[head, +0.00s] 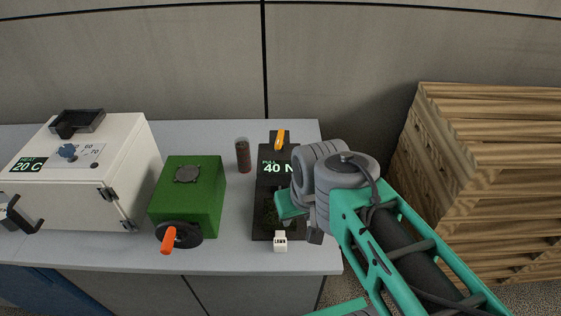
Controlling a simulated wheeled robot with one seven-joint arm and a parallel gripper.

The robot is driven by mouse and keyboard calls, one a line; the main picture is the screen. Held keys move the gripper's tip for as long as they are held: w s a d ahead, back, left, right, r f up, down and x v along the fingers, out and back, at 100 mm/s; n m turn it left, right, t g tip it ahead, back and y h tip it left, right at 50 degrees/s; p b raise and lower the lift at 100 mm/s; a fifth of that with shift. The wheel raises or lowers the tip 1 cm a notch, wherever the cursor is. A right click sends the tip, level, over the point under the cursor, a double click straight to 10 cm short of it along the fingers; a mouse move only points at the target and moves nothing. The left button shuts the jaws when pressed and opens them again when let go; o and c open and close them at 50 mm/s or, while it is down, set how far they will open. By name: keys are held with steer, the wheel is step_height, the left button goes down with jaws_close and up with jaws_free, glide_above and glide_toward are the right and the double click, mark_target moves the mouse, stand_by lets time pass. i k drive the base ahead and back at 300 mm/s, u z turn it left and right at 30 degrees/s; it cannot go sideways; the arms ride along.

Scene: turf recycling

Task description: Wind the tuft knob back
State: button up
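A black pull tester (262,226) lies on the grey bench, with a display reading "PULL 40 N". An orange knob or lever (280,140) is at its far end; I cannot tell for sure that this is the tuft knob. A dark green tuft-like patch (270,212) shows near its middle, partly hidden by my wrist. A small white block marked "LAWN" (280,242) is at its near end. My gripper (314,237) is over the tester's right side, well nearer to me than the orange piece. My wrist hides most of the fingers, so their opening does not show.
A green box (190,197) with a black wheel and orange handle (168,240) stands left of the tester. A brown cylinder (243,156) stands between them. A white heater (85,180) reads "20 C". Stacked timber (480,180) is at right.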

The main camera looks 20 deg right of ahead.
mark_target(279, 145)
steer(key=z, duration=0.05)
steer(key=k, duration=0.6)
steer(key=u, duration=0.95)
steer(key=i, duration=0.8)
steer(key=u, duration=0.7)
